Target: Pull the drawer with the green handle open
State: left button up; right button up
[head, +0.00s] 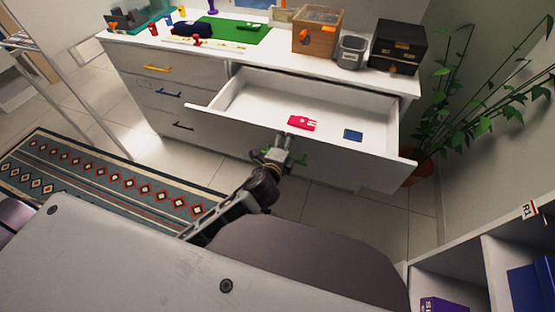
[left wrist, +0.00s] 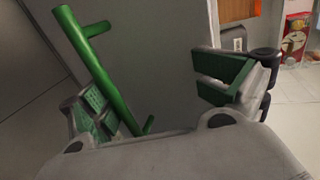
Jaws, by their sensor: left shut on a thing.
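The white drawer (head: 262,108) stands far out of the dresser, in the head view's middle. Its inside shows from above. The green handle (head: 299,161) is on its front, mostly hidden behind my left gripper (head: 279,150). In the left wrist view the green handle (left wrist: 98,75) is a slanting bar with posts, close to the left finger's green pads. My left gripper (left wrist: 165,95) is shut on the handle, though the right finger looks apart from the bar in this view. My right gripper is not in view.
A red item (head: 302,123) and a blue item (head: 353,135) lie in the drawer. Closed drawers with yellow (head: 157,69), blue (head: 168,92) and dark (head: 183,126) handles are at left. A plant (head: 480,105) stands right; a patterned rug (head: 110,185) lies left.

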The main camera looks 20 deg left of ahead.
pick_arm(q)
jog(key=shift+r+p+v, duration=0.25)
jog(key=shift+p+v, duration=0.15)
jog(key=shift+v, duration=1)
jog(key=shift+r+p+v, duration=0.25)
jog(key=shift+p+v, duration=0.1)
jog(key=shift+v, duration=1.05)
jog(key=shift+s+a, duration=0.1)
jog(key=shift+c, duration=0.7)
jog(key=shift+s+r, duration=0.15)
jog(key=shift+s, duration=0.3)
jog(key=shift+c, duration=0.3)
jog(key=shift+s+r, duration=0.15)
jog(key=shift+s, duration=0.35)
jog(key=c, duration=0.5)
jog(key=shift+s, duration=0.35)
jog(key=shift+c, duration=0.7)
jog(key=s, duration=0.7)
jog(key=shift+r, duration=0.35)
